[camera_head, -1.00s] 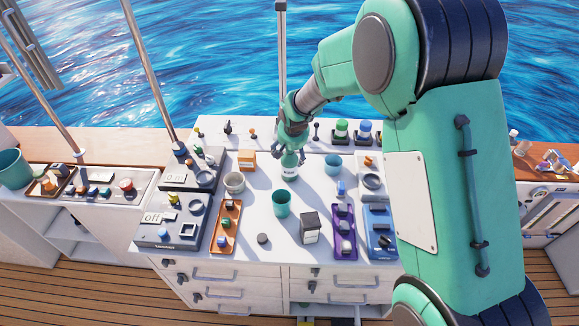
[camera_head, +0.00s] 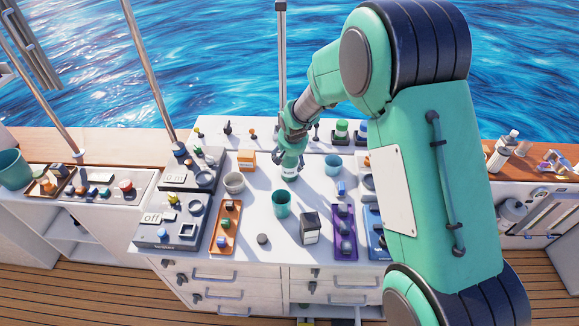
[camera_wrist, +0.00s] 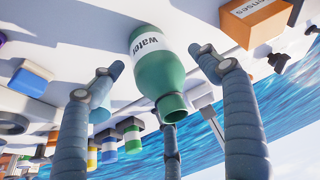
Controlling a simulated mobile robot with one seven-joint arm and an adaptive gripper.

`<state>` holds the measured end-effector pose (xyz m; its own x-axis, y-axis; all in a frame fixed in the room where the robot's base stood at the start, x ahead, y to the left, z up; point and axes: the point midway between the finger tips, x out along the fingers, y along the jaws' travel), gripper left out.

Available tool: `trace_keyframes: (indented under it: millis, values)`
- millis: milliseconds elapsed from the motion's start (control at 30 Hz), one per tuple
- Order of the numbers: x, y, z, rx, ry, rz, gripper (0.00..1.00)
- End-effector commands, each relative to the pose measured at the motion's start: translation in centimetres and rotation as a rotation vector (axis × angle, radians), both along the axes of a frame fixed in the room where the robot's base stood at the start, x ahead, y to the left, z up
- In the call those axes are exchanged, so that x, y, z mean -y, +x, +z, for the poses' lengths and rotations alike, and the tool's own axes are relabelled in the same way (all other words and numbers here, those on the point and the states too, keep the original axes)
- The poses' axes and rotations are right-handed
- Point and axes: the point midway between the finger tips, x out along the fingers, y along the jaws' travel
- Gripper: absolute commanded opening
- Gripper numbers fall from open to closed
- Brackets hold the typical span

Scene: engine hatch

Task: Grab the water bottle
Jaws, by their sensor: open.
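The water bottle (camera_head: 289,172) is green with a white label and stands upright on the white counter. In the wrist view the water bottle (camera_wrist: 166,78) shows its label, marked "water", and its neck opening towards the camera. My gripper (camera_head: 291,157) is at the bottle's upper part in the head view and hides some of it. In the wrist view my gripper (camera_wrist: 158,70) is open, with jointed fingers on either side of the bottle and one more finger below it in the picture. Gaps show between the side fingers and the bottle; I see no grip on it.
A teal cup (camera_head: 282,204) stands in front of the bottle, a blue cup (camera_head: 333,165) to its right and a grey cup (camera_head: 234,183) to its left. An orange box (camera_head: 246,160), a dark box (camera_head: 310,228) and several trays crowd the counter.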

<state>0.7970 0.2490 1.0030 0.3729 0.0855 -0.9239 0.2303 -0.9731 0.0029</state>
Motion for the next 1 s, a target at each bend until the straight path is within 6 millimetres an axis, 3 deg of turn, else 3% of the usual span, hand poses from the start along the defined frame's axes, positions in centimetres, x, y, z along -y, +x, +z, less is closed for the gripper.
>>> trace_keyframes:
  millis: [333,967,1000]
  values:
    - [-0.1,1.2,-3.1,0.0,0.0,0.0,0.76]
    - [-0.1,1.3,-3.4,0.0,0.0,0.0,0.76]
    - [-0.1,1.3,-3.4,0.0,0.0,0.0,0.7]
